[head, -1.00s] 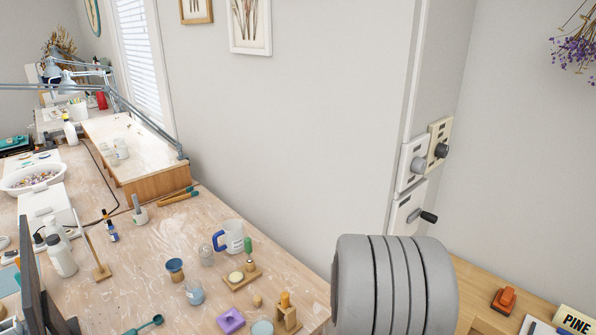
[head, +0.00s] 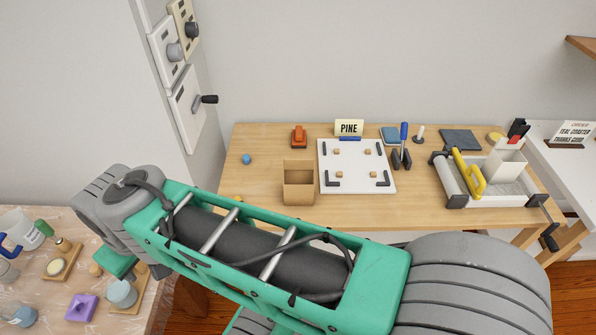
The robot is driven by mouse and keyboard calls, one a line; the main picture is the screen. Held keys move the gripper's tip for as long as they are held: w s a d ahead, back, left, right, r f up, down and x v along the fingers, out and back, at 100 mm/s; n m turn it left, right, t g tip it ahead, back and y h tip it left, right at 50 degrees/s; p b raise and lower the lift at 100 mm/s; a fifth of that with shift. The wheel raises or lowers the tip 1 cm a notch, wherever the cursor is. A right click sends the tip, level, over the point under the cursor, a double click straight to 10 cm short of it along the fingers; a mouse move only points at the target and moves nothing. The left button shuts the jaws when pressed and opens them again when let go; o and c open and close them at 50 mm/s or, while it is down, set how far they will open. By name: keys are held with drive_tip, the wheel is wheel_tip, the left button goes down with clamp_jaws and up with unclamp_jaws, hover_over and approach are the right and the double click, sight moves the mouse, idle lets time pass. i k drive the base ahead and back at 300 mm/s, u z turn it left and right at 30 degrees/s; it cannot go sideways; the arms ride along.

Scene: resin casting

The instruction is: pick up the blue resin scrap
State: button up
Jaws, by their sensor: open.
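A small rounded blue piece (head: 246,159), which looks like the blue resin scrap, lies near the back left of the pine-topped table (head: 235,185) in the head view. It rests alone on the bare wood, left of an orange-red tool. My green and grey arm crosses the foreground below it. My gripper is not visible in this view. No part of my arm touches the blue piece.
On the pine table are an open cardboard box (head: 299,187), a white board (head: 330,162) with black corner brackets, an orange-red tool (head: 299,136) and a grey-white tray with a yellow handle (head: 471,175). A cluttered workbench (head: 45,295) stands at left.

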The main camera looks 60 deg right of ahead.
sight(246, 158)
drive_tip(key=z, duration=1.55)
